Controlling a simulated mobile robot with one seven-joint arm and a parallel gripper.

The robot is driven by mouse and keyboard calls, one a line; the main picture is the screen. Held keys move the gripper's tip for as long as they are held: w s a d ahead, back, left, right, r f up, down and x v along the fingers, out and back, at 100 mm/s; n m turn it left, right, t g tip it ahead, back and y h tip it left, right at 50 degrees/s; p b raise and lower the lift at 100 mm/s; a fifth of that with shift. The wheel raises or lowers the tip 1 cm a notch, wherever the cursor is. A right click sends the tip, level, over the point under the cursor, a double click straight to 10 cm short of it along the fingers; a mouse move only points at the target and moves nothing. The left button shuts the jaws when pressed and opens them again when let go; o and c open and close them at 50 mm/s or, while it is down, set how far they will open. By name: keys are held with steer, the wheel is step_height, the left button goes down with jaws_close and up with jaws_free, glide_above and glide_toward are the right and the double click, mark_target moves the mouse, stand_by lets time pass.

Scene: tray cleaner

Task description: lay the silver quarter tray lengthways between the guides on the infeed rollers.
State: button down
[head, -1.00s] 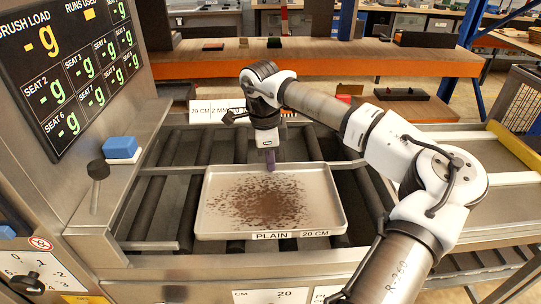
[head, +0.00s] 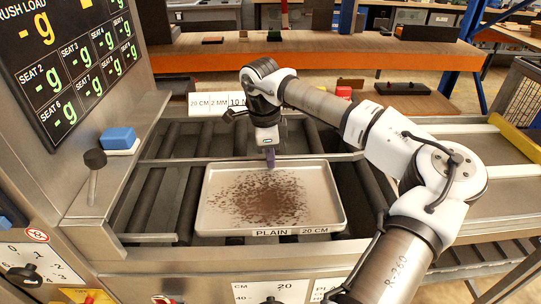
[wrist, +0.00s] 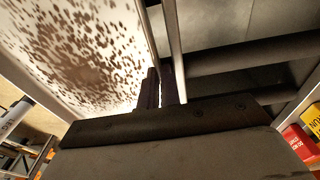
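The silver tray (head: 316,216) is level over the infeed rollers (head: 150,200), its longer-looking side running left to right. Brown crumbs cover its middle, and its front label reads PLAIN 20 CM. My gripper (head: 270,163) points down at the middle of its back rim. In the wrist view, the two dark fingers (wrist: 161,88) are close together at the tray rim (wrist: 147,40) and look shut on it. The back guide (head: 175,161) and front guide (head: 150,238) run left to right. The tray covers part of both lines; I cannot tell whether it touches the rollers.
At left stand a display panel (head: 65,65), a black-knobbed lever (head: 94,165) and a blue block (head: 118,138). Bare rollers show left and right of the tray. A low conveyor with a yellow edge (head: 516,137) lies at right. An orange bench (head: 310,55) stands behind.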

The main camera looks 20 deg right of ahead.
steer(key=shift+f, duration=0.1)
steer(key=c, duration=1.5)
jaws_free()
steer(key=shift+c, duration=0.2)
